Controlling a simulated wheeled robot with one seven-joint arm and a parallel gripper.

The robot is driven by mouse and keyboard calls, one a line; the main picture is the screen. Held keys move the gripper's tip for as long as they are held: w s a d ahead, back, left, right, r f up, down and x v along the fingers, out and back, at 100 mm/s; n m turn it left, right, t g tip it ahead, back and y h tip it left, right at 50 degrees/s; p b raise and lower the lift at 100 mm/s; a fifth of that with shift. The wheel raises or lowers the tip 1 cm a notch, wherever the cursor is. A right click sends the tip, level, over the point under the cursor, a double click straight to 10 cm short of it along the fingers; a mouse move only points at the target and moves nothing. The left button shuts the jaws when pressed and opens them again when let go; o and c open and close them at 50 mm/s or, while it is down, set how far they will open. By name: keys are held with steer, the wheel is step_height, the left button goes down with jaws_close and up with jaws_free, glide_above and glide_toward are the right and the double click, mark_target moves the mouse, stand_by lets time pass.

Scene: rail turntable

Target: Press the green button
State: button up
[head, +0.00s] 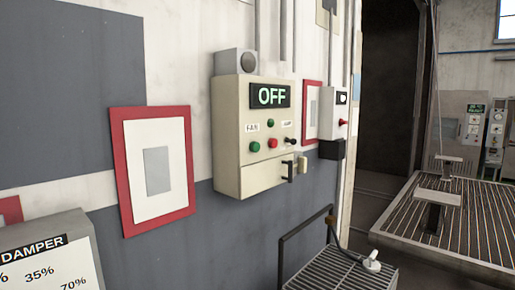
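A cream control box (233,160) is fixed to the wall in the middle of the view. Its dark display (270,96) reads OFF in pale green letters. A green button (254,147) sits at the lower left of its front, below a FAN label. A red button (272,143) is just to its right. A smaller green round piece (270,123) is above the red one; I cannot tell if it is a button or a lamp. A black knob (291,141) sits farther right. My gripper is not in view.
A grated bench (335,272) with a rail and a white fitting (372,262) stands below right. A slatted table (395,235) is farther right. A grey DAMPER panel (45,255) is at lower left. A red-framed board (127,195) hangs left of the box.

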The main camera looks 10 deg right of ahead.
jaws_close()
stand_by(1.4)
